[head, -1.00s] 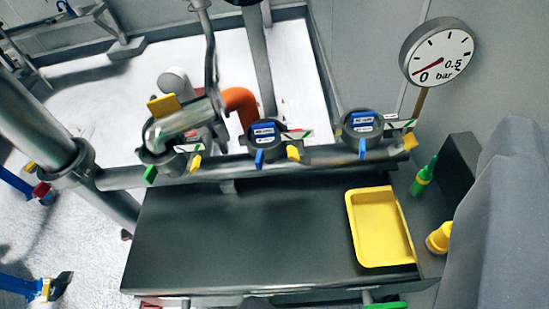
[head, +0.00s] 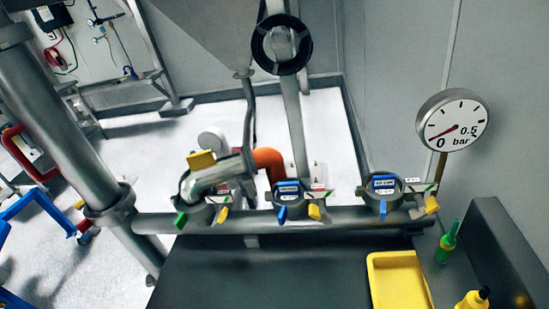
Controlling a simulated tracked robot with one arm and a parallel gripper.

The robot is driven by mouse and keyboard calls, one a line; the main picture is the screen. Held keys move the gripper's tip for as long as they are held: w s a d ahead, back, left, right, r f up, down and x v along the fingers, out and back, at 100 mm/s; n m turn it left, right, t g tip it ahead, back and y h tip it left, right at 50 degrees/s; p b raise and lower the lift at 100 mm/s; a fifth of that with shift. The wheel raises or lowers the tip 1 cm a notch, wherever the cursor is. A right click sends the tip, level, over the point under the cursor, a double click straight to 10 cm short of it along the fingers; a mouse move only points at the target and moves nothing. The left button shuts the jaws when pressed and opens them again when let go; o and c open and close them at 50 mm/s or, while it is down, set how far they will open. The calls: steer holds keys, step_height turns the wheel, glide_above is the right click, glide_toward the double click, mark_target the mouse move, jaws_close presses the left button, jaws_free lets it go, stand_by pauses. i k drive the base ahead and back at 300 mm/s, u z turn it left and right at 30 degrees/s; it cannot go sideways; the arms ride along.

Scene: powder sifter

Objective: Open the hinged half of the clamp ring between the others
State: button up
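Three dark round clamp rings stand in a row along a horizontal grey pipe (head: 345,219). The middle clamp ring (head: 291,212) has a blue label on top, a blue tab at its front left and a yellow tab at its right. The left clamp ring (head: 205,215) has a green tab and a yellow tab, with a metal elbow over it. The right clamp ring (head: 383,205) also has a blue label, a blue tab and a yellow tab. The hinge and halves of the middle ring are too small to make out. My gripper is not in view.
A dark bench (head: 260,280) lies below the pipe, with a yellow tray (head: 398,285) at its right. A green bottle (head: 447,243) and a yellow bottle (head: 474,300) stand farther right. A pressure gauge (head: 453,121) is at upper right. An orange elbow (head: 269,160) rises behind the rings.

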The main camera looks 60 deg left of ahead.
mark_target(284, 208)
steer(key=k, duration=1.15)
steer(key=u, duration=0.45)
steer(key=i, duration=1)
steer(key=z, duration=0.05)
